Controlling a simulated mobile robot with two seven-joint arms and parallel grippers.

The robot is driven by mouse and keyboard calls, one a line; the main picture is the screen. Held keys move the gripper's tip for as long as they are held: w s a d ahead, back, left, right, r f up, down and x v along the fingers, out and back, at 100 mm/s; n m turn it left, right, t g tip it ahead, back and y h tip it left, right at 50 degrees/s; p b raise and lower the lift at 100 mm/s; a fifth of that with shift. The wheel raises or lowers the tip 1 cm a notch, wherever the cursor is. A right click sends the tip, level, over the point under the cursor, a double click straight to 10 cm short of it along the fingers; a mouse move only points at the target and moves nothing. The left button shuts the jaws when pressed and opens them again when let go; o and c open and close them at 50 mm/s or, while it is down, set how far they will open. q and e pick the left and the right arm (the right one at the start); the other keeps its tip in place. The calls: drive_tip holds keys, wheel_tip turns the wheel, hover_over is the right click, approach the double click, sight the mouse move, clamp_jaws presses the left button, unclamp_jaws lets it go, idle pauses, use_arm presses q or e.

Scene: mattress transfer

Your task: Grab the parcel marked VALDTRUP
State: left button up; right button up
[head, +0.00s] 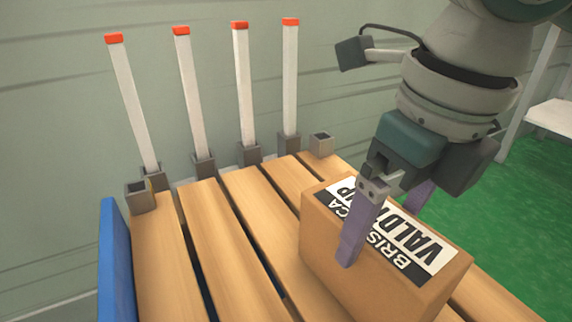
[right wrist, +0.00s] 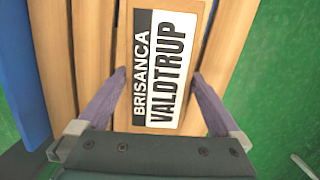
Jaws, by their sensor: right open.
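The parcel (head: 335,245) is a brown cardboard box on the wooden slats at the right of the head view. Its top label reads BRISANCA and VALDTRUP, partly hidden by a finger in the head view. The parcel also shows in the right wrist view (right wrist: 165,12), with the full label readable. My right gripper (head: 385,232) is open, with one purple finger on each side of the parcel. In the right wrist view, the fingertips (right wrist: 160,73) lie beside the label's two edges. I cannot tell whether they touch the box. My left gripper is not in view.
The slatted wooden bed (head: 200,230) has clear room left of the parcel. Several white posts with red tips (head: 243,90) stand along its far edge in grey sockets. A blue panel (head: 115,260) borders the left side. Green floor (head: 530,220) lies to the right.

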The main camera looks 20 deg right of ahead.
drive_tip(key=f+b, duration=0.2)
drive_tip(key=f, duration=0.1)
drive_tip(key=w+f+b, duration=0.1)
drive_tip(key=shift+a+f, duration=0.15)
drive_tip(key=shift+f, duration=0.25)
drive_tip(key=shift+r, duration=0.1)
drive_tip(key=shift+c, duration=0.4)
drive_tip(key=c, duration=1.5)
clamp_jaws()
drive_tip(key=shift+r, duration=0.2)
